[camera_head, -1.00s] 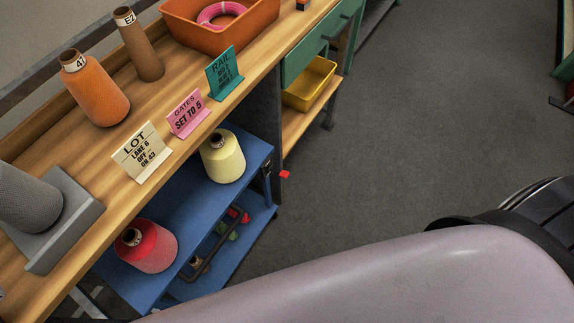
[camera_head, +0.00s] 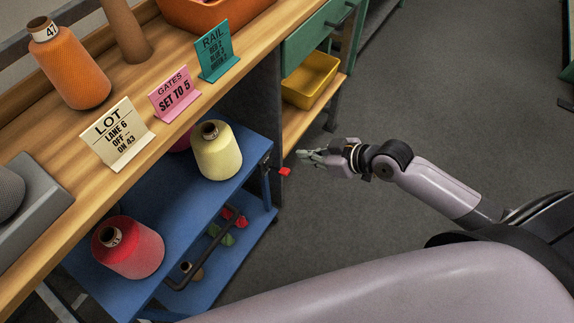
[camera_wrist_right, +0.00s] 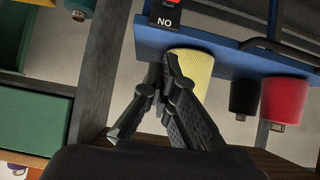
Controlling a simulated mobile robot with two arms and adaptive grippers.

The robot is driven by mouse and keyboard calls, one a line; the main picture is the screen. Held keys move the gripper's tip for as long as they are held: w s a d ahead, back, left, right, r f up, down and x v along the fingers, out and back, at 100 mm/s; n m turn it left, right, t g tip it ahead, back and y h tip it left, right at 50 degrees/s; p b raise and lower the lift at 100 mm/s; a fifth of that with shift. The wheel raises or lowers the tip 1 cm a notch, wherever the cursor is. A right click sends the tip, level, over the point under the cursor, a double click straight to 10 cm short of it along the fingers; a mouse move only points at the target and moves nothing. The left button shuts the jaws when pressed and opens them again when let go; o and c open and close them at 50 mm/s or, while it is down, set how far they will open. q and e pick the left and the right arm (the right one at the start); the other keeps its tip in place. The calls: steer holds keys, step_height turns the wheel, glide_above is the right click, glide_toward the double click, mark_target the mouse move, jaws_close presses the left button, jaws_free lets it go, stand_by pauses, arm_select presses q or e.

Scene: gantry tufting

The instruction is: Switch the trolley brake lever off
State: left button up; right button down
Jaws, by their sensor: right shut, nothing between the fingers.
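The blue trolley (camera_head: 252,192) stands under the wooden bench's front edge. Its red lever tip (camera_head: 284,171) sticks out at its right side, by the bench's dark leg. In the right wrist view the red lever part (camera_wrist_right: 172,3) shows at the top edge, beside a black plate (camera_wrist_right: 163,19) whose white letters look like ON upside down. My right gripper (camera_head: 303,156) is shut and empty, just right of and above the red tip in the head view, apart from it. Its fingers (camera_wrist_right: 166,66) appear together in the wrist view. My left gripper is out of view.
The trolley carries a yellow cone (camera_head: 217,152) and a red cone (camera_head: 130,248). Above are the LOT card (camera_head: 120,135), GATES card (camera_head: 174,95) and RAIL card (camera_head: 216,52). A yellow bin (camera_head: 310,80) sits on a lower shelf. Floor to the right is clear.

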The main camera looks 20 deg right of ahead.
stand_by(0.3)
glide_above(287, 170)
steer(key=w+a, duration=0.1)
steer(key=w, duration=0.1)
steer(key=f, duration=0.6)
steer(key=shift+s+a, duration=0.1)
steer(key=shift+s, duration=0.1)
steer(key=f, duration=0.1)
steer(key=s+d+f, duration=0.1)
steer(key=shift+f, duration=0.3)
steer(key=shift+s+d+f, duration=0.1)
steer(key=shift+s+f, duration=0.15)
steer(key=shift+f, duration=0.3)
